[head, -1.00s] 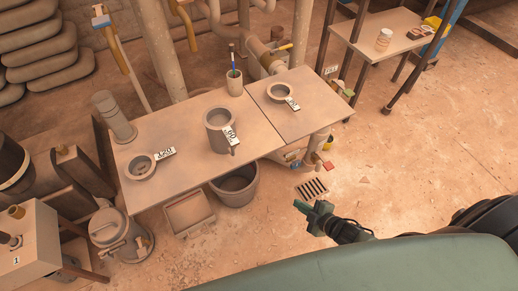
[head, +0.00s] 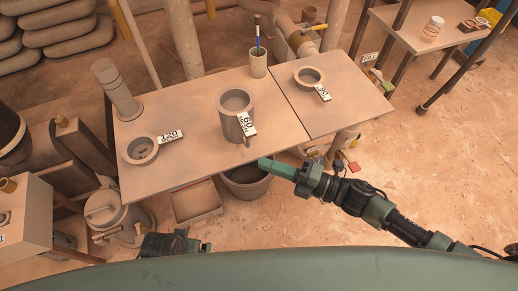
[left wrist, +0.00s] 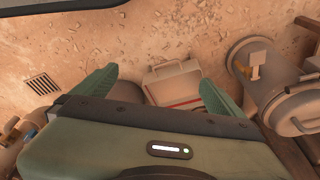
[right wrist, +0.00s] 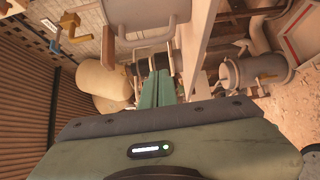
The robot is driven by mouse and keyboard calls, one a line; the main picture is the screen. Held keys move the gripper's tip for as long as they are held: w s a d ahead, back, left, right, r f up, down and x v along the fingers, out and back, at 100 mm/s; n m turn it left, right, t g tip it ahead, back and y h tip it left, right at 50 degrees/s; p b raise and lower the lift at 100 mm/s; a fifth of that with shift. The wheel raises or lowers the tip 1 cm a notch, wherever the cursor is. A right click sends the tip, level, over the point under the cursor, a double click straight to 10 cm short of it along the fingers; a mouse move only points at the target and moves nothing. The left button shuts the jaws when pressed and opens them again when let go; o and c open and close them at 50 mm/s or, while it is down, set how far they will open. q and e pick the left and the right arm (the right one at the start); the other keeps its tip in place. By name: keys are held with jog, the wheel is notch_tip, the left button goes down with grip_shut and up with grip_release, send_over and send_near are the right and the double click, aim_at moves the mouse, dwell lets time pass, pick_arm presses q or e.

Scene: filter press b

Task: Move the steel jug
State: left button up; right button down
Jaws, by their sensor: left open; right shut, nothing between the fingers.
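The steel jug (head: 233,103) stands upright on the table, left of the seam, with a white tag reading 60 at its front right side. My right gripper (head: 263,162) is shut and empty, in front of the table's front edge, to the lower right of the jug and apart from it. Its closed fingers also show in the right wrist view (right wrist: 157,88). My left gripper (head: 205,246) is low at the bottom of the head view. The left wrist view shows its fingers (left wrist: 152,92) spread, with nothing held.
The table (head: 190,110) also bears a ring tagged 120 (head: 141,150), a ring tagged 90 (head: 309,76) and a cup with a brush (head: 258,64). A bucket (head: 246,186) and a box (head: 195,203) stand below its front edge. A lidded canister (head: 105,213) stands at left.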

aim_at(233, 132)
pick_arm(q)
jog(key=shift+w+r, duration=0.25)
jog(key=shift+r, duration=0.45)
pick_arm(e)
jog(key=w, duration=0.1)
jog(key=w+a, duration=0.1)
jog(key=w, duration=0.1)
jog(key=w+a, duration=0.1)
jog(key=shift+w+a, duration=0.25)
jog(key=w+a+b, duration=0.1)
jog(key=w, duration=0.3)
jog(key=w+a+b, duration=0.1)
jog(key=w+b, duration=0.1)
jog(key=w, duration=0.2)
jog(key=w+a+b, duration=0.1)
jog(key=w+a, duration=0.1)
jog(key=w, duration=0.2)
jog(key=shift+w+f+b, duration=0.2)
jog(key=shift+w+b, duration=0.1)
jog(key=shift+b, duration=0.1)
jog(key=shift+w+a+r, duration=0.15)
jog(key=shift+w+a, duration=0.05)
jog(key=shift+w, duration=0.25)
pick_arm(q)
notch_tip(233, 132, up, 12)
jog(key=s+t, duration=0.1)
jog(key=shift+s+a+r, duration=0.15)
jog(key=shift+a+r, duration=0.05)
jog(key=shift+r, duration=0.05)
